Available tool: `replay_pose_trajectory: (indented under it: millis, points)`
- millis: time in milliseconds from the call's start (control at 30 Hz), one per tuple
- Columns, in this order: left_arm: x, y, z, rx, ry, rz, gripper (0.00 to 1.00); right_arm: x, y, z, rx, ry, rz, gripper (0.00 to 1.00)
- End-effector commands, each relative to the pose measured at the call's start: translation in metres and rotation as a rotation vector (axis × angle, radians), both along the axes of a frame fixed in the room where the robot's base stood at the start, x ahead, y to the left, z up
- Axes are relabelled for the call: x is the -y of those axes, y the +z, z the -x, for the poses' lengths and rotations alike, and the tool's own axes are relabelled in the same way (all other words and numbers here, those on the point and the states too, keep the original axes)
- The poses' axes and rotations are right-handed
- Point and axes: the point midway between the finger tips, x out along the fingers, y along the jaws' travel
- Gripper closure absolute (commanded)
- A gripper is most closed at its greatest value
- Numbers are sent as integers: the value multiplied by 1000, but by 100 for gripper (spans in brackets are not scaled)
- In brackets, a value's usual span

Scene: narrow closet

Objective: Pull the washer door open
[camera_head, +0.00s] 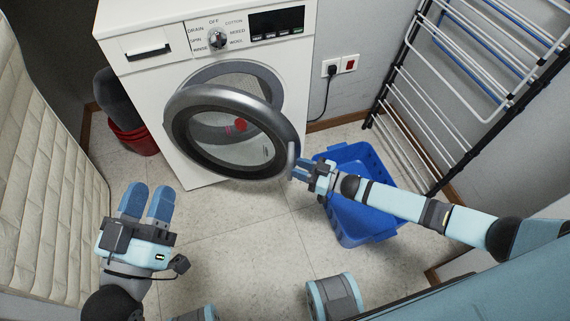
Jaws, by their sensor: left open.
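The white washer (150,88) stands at the back. Its round door (178,130), with a thick grey ring and clear glass, is partly open and swung out toward me from the opening, its right edge away from the washer front. My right gripper (298,169) is at the door's right edge, with its fingers shut on the handle part (291,158) there. The fingertips are partly hidden by the rim. My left gripper (148,201) is open and empty above the floor at the lower left, apart from the door.
A blue basket (350,237) stands on the floor under my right arm. A drying rack (410,120) leans at the right. A red bucket (133,138) is left of the washer, and a quilted pale panel (40,170) fills the left side. The middle floor is clear.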

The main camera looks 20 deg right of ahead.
Motion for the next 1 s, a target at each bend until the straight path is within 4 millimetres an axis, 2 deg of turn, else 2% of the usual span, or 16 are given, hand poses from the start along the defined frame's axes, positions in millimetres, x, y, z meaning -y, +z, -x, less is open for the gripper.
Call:
replay_pose_trajectory:
  millis: [100, 300, 667, 700, 833, 1000]
  points:
    - [3, -1, -1, 4, -15, 2, 57, -19, -1, -15, 2, 1, -2, 70]
    - [4, -15, -3, -46, -23, -21, 57, -36, -1, -30, 2, 0, -1, 70]
    - [3, -22, -4, -64, -20, -33, 57, -40, 0, -34, 1, 0, 1, 70]
    - [3, -22, -4, -64, -20, -33, 57, -40, 0, -34, 1, 0, 1, 72]
    - [3, -21, -4, -63, -20, -32, 57, -40, 0, -33, 1, 0, 1, 100]
    - [3, -21, -4, -61, -19, -32, 57, -41, 0, -33, 1, -1, -1, 100]
